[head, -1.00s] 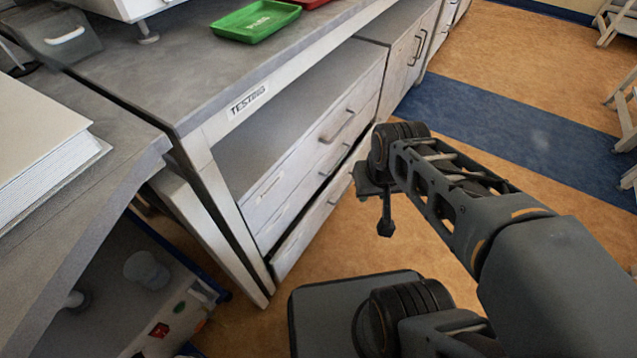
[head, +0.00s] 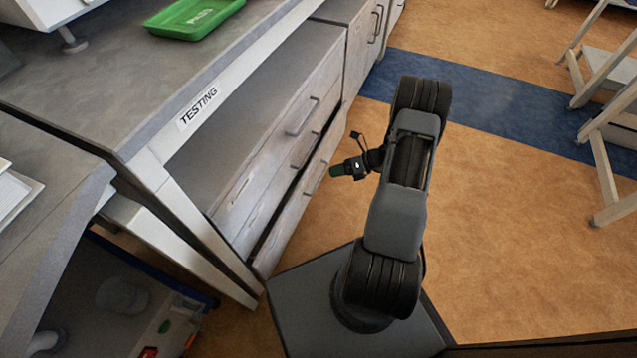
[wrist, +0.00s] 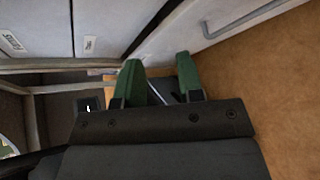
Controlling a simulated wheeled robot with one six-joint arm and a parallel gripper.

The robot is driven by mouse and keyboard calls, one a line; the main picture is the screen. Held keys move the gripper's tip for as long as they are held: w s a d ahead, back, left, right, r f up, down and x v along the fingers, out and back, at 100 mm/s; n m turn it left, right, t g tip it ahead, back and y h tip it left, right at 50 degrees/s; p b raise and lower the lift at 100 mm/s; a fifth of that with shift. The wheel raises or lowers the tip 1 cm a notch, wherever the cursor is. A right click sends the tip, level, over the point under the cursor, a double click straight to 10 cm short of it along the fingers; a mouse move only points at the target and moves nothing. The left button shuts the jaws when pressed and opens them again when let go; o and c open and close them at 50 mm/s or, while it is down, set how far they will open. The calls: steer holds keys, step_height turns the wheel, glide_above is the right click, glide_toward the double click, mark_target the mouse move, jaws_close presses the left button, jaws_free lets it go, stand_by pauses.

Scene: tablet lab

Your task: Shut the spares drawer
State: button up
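A grey drawer unit (head: 262,130) with three stacked drawers stands under the bench marked TESTING. The bottom drawer (head: 290,222) sticks out a little, with a dark gap above its front; its label is too small to read, so I cannot confirm it is the spares drawer. In the wrist view, the front of a drawer (wrist: 185,42) with a bar handle (wrist: 245,18) runs past my fingers. My gripper (head: 337,171) is beside the drawer fronts, just right of the bottom handle. Its green fingers (wrist: 160,82) are apart with nothing held between them.
A green tray (head: 195,18) lies on the testing bench (head: 110,85). A wooden stool (head: 612,130) stands at the right. The orange floor (head: 500,210) with a blue stripe (head: 490,100) is clear between. A lower shelf with small items is at bottom left.

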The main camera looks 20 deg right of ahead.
mark_target(318, 183)
steer(key=s+d+f+m+t+h, duration=0.15)
steer(key=d+f+m+t, duration=0.4)
steer(key=f+m, duration=0.55)
steer(key=shift+m+t, duration=0.45)
steer(key=shift+m, duration=0.05)
steer(key=b+x, duration=0.1)
steer(key=x, duration=0.3)
steer(key=b+x, duration=0.1)
steer(key=x, duration=0.4)
steer(key=f+b+x, duration=0.1)
steer(key=b+x, duration=0.1)
steer(key=x, duration=0.2)
steer(key=shift+s+a+f, duration=0.15)
steer(key=shift+s+a, duration=0.05)
steer(key=shift+a, duration=0.1)
steer(key=shift+c, duration=0.2)
jaws_close()
